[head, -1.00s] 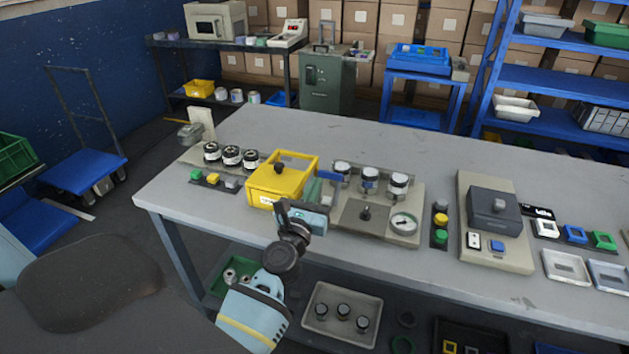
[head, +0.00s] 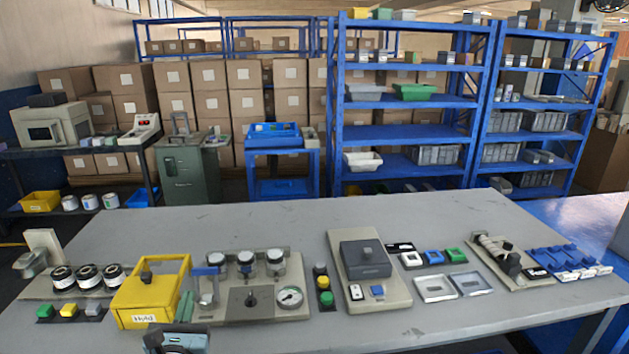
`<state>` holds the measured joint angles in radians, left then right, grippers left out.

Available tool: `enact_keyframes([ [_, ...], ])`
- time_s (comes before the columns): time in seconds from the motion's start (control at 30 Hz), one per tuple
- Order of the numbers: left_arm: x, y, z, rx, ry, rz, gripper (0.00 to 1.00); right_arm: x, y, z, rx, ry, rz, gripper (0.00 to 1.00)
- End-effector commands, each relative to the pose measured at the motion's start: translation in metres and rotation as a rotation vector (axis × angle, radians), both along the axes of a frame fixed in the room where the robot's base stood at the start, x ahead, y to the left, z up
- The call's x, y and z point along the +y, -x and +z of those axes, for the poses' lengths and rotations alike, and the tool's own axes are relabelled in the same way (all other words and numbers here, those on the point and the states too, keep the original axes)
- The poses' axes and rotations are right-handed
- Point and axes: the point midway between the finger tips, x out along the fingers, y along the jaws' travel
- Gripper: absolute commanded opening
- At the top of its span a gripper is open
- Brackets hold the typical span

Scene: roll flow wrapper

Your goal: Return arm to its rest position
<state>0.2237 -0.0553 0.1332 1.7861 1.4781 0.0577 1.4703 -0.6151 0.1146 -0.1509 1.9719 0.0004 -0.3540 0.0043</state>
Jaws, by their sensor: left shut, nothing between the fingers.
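My left gripper (head: 176,341) shows only in part at the bottom edge of the head view, below the yellow box. It is shut and empty, and it appears apart from the things on the table. The rest of the left arm is out of the picture. My right gripper is not in view. The grey worktable (head: 420,215) lies in front of me. The yellow box (head: 148,292) with a dark knob and a label stands near its front left edge.
Beside the yellow box are a panel with jars and a gauge (head: 290,297), a button row (head: 322,285), a grey box unit (head: 366,260) and small frames (head: 435,288). Black-and-white spools (head: 88,275) stand left. The table's back strip is clear. Blue shelves (head: 405,135) stand behind.

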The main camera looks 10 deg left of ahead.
Motion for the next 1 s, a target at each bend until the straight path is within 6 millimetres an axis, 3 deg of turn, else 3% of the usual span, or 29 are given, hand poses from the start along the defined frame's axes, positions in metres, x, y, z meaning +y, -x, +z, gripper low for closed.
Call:
enact_keyframes([
  [0.17,-0.030,0.041,-0.058,0.192,-0.528,-0.043,0.00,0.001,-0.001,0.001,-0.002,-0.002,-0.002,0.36],
  [0.27,-0.052,0.075,-0.100,0.304,-0.917,-0.108,0.00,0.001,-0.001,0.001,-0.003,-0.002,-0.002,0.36],
  [0.47,-0.088,0.160,-0.179,0.425,-1.686,-0.319,0.00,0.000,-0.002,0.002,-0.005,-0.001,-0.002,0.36],
  [0.6,-0.105,0.230,-0.225,0.404,-2.202,-0.522,0.00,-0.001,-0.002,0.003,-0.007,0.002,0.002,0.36],
  [0.8,-0.114,0.315,-0.264,0.238,-2.746,-0.794,0.00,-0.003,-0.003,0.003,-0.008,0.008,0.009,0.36],
  [0.9,-0.115,0.339,-0.272,0.156,-2.891,-0.874,0.00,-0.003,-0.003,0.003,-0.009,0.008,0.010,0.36],
  [1.0,-0.115,0.350,-0.275,0.111,-2.961,-0.913,0.00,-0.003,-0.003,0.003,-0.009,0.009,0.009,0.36],
])
